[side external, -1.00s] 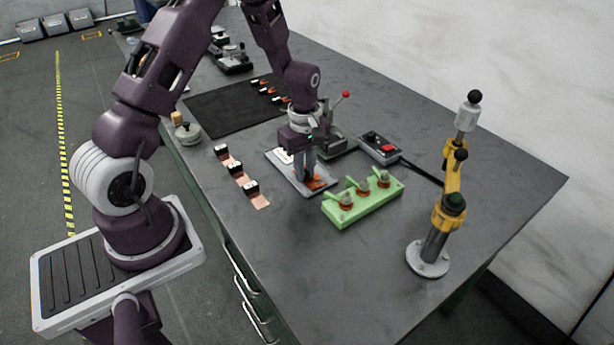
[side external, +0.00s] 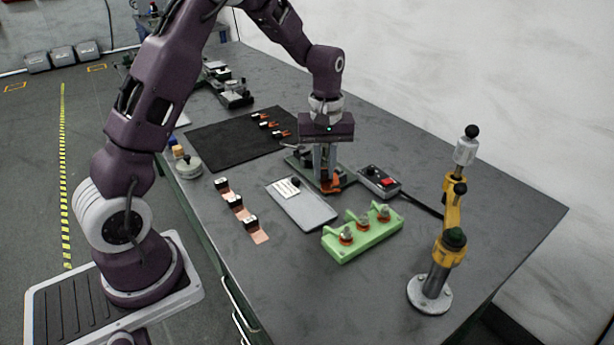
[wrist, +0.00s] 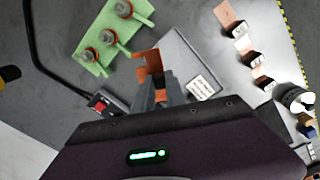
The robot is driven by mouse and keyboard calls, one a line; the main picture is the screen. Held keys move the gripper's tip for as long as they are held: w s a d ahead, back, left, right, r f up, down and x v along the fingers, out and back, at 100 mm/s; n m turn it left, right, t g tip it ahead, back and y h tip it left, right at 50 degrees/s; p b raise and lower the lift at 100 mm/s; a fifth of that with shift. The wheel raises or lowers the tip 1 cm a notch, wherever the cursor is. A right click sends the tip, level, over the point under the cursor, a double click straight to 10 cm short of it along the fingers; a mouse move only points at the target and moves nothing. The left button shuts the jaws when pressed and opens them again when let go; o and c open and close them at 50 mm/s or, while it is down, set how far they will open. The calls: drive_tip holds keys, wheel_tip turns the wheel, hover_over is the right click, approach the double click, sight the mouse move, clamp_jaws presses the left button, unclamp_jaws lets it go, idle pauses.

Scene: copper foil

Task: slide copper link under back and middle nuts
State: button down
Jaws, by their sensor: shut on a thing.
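My gripper (side external: 325,186) is shut on the copper link (side external: 331,184), a bent orange-copper strip. It holds the link beyond the grey plate's back edge; its height above the table is hard to tell. The wrist view also shows the link (wrist: 149,62) sticking out ahead of the fingers. The green block (side external: 365,242) stands in front and to the right, apart from the link. It bears three studs with nuts and orange-red rings: one nut (side external: 347,235) at the near end, a middle nut (side external: 363,224) and a far-end nut (side external: 383,212). The wrist view shows the block (wrist: 115,48) too.
The grey plate (side external: 309,212) with a white label lies left of the block. A control box (side external: 378,181) with a red button is close right of my gripper. A yellow post (side external: 448,222) stands at right. Copper pieces with black blocks (side external: 235,203) lie left.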

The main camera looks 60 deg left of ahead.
drive_tip(key=w+d+m, duration=0.7)
drive_tip(key=m, duration=0.6)
drive_tip(key=shift+a+f, duration=0.1)
drive_tip(key=shift+f, duration=2.85)
drive_tip(key=shift+f, duration=0.55)
drive_tip(key=shift+s+d, duration=0.2)
drive_tip(key=shift+d, duration=1)
drive_tip(key=shift+f, duration=0.2)
drive_tip(key=c, duration=1.7)
unclamp_jaws()
drive_tip(key=shift+r, duration=0.1)
